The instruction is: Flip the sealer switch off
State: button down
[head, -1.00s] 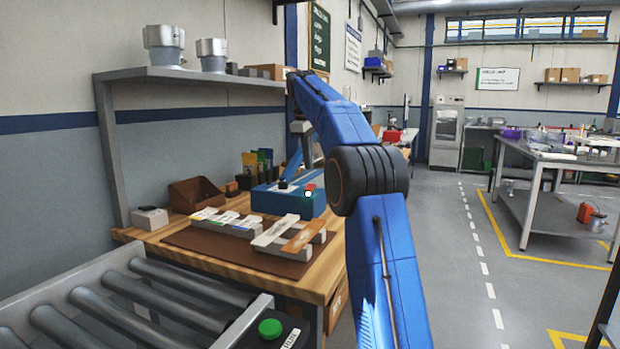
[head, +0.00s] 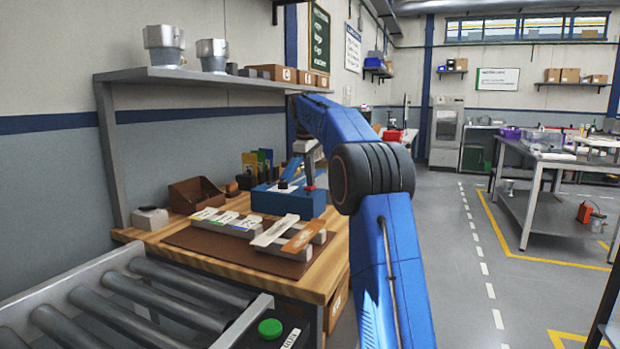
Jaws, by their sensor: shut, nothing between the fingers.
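The sealer is a blue box (head: 276,204) at the back right of the wooden bench in the head view. My gripper points down right over the switch, shut and empty. At this size I cannot tell whether it touches the switch or which way the switch is tipped. My blue arm comes in from the lower right and hides the area behind it.
A brown mat (head: 240,250) with pale blocks and labelled plates lies in front of the sealer. A brown bin (head: 197,194) and a white box (head: 151,218) stand to the left. A grey shelf (head: 215,77) overhangs the bench. A roller conveyor (head: 130,300) is nearest.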

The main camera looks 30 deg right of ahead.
jog(key=shift+f, duration=0.4)
jog(key=shift+s+a, duration=0.45)
jog(key=shift+a, duration=0.1)
